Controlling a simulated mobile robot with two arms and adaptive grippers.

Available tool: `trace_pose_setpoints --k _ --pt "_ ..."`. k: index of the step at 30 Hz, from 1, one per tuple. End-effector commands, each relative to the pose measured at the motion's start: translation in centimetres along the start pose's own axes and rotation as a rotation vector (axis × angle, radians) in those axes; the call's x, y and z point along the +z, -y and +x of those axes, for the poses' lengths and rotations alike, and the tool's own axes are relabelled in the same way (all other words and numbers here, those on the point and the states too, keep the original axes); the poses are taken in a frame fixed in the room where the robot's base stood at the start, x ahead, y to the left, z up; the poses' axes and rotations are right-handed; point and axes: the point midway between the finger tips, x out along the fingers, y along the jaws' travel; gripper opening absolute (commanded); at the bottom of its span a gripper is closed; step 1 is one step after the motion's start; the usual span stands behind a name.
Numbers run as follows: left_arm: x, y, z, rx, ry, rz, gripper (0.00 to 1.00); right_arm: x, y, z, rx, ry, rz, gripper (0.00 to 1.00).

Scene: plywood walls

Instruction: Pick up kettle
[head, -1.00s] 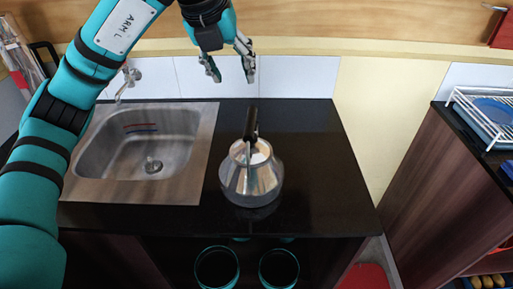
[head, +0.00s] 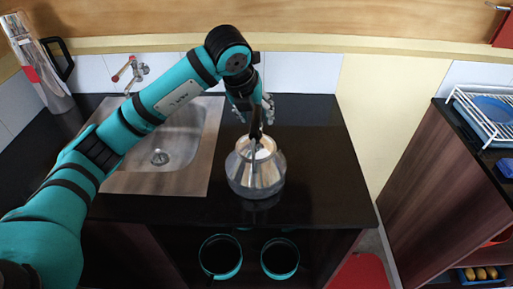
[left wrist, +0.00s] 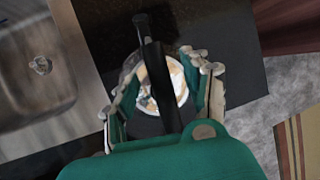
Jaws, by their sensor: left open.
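The kettle (head: 255,175) is shiny metal with a black upright handle (head: 255,124). It stands upright on the black counter, right of the sink. My left gripper (head: 254,112) is just behind and above the kettle in the head view, with its fingers to either side of the handle. In the left wrist view, the open fingers of the left gripper (left wrist: 160,90) are spread, with the black handle (left wrist: 150,55) between them and the bright kettle top (left wrist: 177,82) below. I cannot tell whether any finger touches the handle. My right gripper is not in view.
A steel sink (head: 205,170) with a faucet (head: 132,72) is on the left. The black counter (head: 325,160) is clear right of the kettle. A dark cabinet with a white dish rack (head: 480,118) stands at the right, across a gap.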

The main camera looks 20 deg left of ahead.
Motion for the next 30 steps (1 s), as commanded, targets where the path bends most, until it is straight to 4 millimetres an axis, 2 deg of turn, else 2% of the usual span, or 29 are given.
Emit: trace_pose_setpoints --k 4,10,21,30 --pt "0.0 0.0 1.1 -0.001 0.0 0.0 0.49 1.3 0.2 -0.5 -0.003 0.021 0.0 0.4" --pt "0.0 0.0 1.2 -0.001 0.001 0.001 0.49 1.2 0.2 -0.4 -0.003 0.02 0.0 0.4" --pt "0.0 0.0 1.2 -0.001 0.001 0.0 0.02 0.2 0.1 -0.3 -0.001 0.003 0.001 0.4" --pt "0.0 0.0 1.1 0.0 0.001 0.0 0.0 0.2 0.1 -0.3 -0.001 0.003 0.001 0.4"
